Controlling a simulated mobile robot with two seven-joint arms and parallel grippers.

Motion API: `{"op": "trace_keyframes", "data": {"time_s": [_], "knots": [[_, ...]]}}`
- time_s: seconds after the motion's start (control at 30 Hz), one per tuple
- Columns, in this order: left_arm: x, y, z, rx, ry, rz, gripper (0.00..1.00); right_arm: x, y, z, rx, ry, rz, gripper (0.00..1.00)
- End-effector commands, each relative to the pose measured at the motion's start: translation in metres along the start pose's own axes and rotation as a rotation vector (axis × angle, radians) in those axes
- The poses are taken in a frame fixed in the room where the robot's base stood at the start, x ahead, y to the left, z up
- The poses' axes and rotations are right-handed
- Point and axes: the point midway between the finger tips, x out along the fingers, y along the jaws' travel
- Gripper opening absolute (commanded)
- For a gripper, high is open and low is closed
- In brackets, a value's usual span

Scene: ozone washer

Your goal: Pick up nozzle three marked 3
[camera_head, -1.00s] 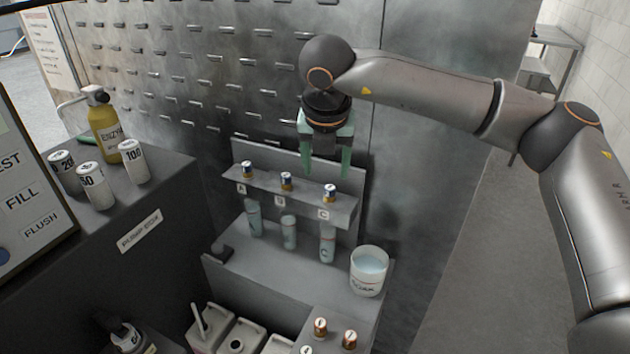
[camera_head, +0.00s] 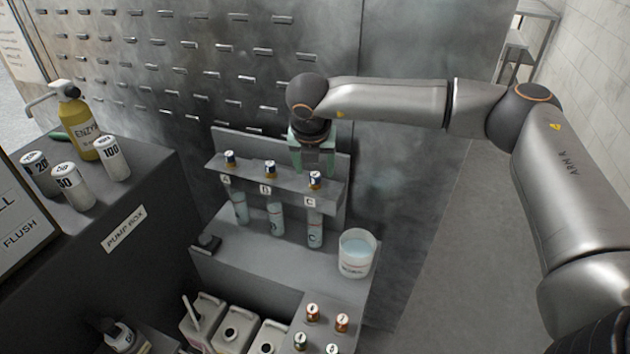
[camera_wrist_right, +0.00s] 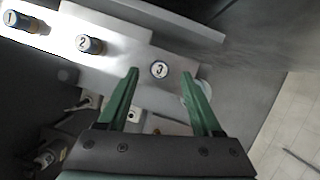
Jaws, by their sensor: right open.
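Nozzle three (camera_wrist_right: 159,69), a small round cap with a 3 on its pale top, stands on the shelf in the right wrist view. In the head view it is the rightmost nozzle (camera_head: 316,179), above the label C. My right gripper (camera_head: 313,167), with green fingers, is open just above it. In the right wrist view the fingertips (camera_wrist_right: 163,76) appear on either side of nozzle three, with nothing held. Nozzle two (camera_wrist_right: 90,45) and nozzle one (camera_wrist_right: 17,20) stand to its left. My left gripper is not in view.
The shelf (camera_head: 289,183) has tubes hanging below it. A beaker of pale liquid (camera_head: 357,253) stands at the front right. Several small caps stand on a lower block (camera_head: 326,307). A pump box (camera_head: 124,227) with weights and a yellow bottle (camera_head: 82,124) is at left.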

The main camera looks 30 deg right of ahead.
Motion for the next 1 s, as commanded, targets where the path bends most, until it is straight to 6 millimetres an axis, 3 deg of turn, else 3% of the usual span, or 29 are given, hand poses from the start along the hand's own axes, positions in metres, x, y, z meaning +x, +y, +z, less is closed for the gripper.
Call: {"op": "trace_keyframes", "data": {"time_s": [0.2, 0.43, 1.0], "knots": [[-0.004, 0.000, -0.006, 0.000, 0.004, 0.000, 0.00, 0.023, 0.000, 0.001, 0.001, 0.000, 0.000, 0.67], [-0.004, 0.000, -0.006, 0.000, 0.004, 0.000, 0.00, 0.025, 0.000, 0.000, 0.000, -0.001, 0.000, 0.67], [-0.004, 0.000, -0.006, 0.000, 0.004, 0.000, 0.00, 0.024, 0.000, 0.000, 0.001, 0.000, 0.000, 0.02]]}}
